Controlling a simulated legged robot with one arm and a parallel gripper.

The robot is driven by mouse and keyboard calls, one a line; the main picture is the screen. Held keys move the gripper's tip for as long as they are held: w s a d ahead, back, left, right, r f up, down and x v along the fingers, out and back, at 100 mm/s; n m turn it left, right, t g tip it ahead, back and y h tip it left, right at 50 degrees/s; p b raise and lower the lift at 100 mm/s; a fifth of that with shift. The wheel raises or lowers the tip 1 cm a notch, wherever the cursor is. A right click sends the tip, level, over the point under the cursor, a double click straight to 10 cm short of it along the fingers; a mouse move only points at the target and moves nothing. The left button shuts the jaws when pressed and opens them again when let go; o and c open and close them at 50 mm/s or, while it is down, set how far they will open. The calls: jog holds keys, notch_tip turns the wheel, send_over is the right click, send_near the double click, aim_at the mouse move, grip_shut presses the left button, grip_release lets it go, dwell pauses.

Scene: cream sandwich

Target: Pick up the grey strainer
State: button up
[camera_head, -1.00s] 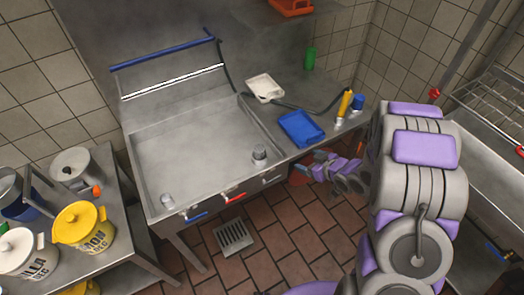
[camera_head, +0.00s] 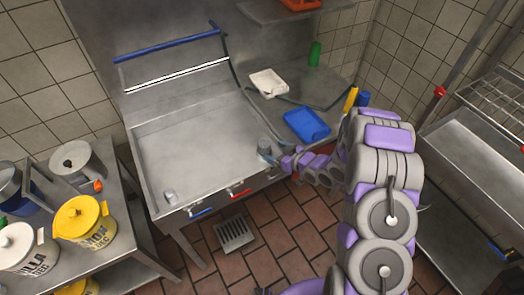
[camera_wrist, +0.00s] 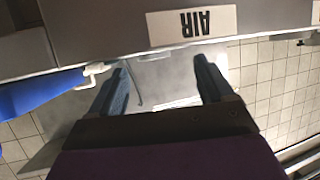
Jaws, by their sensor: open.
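I cannot tell which is the grey strainer. My gripper (camera_head: 270,157) is at the basin's right front edge, close to the right piece; contact cannot be told. In the wrist view my gripper (camera_wrist: 162,85) has its two dark fingers wide apart, with nothing between them. No strainer is clear in that view.
The steel basin (camera_head: 144,180) has red and blue front handles. A blue tray (camera_head: 307,124) and a white tray (camera_head: 268,83) lie to its right. Tubs, including a yellow one (camera_head: 82,219), stand on the left table. The wrist view shows an upside-down AIR label (camera_wrist: 192,24).

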aim_at(269, 147)
jog(key=shift+w+a+f, duration=0.2)
jog(key=shift+w+a, duration=0.1)
jog(key=shift+w+d, duration=0.25)
jog(key=shift+d, duration=0.1)
jog(key=shift+w+f+b, duration=0.25)
jog(key=shift+f+b, duration=0.05)
jog(key=shift+b, duration=0.05)
jog(key=b+x, duration=0.1)
jog(key=x, duration=0.3)
jog(key=shift+a, duration=0.7)
jog(key=shift+d, duration=0.8)
jog(key=c, duration=0.5)
jog(key=shift+r, duration=0.1)
jog(key=shift+c, duration=0.6)
jog(key=shift+a, duration=0.45)
jog(key=c, duration=0.4)
jog(key=shift+c, duration=0.6)
